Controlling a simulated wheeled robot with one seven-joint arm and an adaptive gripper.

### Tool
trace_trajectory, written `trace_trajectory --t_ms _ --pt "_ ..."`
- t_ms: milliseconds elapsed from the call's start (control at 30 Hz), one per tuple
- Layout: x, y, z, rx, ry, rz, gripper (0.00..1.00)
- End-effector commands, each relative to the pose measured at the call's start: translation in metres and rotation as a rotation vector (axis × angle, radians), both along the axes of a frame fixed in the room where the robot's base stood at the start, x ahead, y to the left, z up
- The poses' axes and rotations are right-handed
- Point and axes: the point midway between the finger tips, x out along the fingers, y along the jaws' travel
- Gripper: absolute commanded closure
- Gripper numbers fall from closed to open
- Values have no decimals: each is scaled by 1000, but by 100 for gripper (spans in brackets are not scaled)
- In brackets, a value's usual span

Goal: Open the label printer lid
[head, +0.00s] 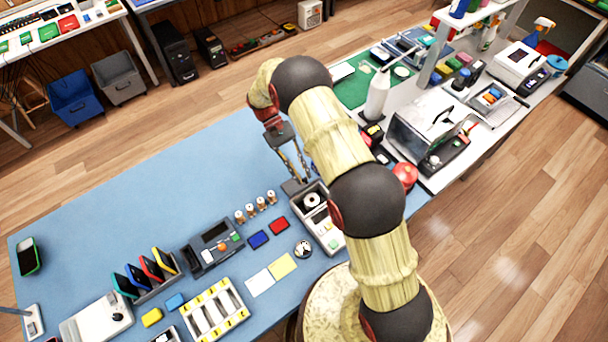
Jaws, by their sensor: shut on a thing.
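The label printer (331,243) is a light grey box on the blue table, left of my arm. Its top is open at the far end and a white label roll (312,200) shows inside. Its dark grey lid (292,187) stands raised at the far end of the box. My gripper (301,179) points down there, its fingers shut on the lid. The exact contact at the fingertips is small and partly hidden. My arm covers the area right of the printer.
Left of the printer are several small spools (256,206), a red pad (279,226), a blue pad (258,239) and a dark device (213,246). A red round button (405,175) and a clear-covered box (432,125) lie to the right.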

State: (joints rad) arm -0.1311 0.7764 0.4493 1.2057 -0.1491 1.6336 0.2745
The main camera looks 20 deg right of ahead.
Motion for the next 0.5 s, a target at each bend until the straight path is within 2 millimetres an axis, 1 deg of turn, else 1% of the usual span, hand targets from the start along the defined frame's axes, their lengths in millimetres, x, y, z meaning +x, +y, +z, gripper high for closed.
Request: trace_trajectory --t_ms 33,300,500 --pt "4 3 -7 6 -8 -1 100" --pt "15 8 -15 6 -5 -1 100" --pt "20 11 -19 8 -1 -2 100"
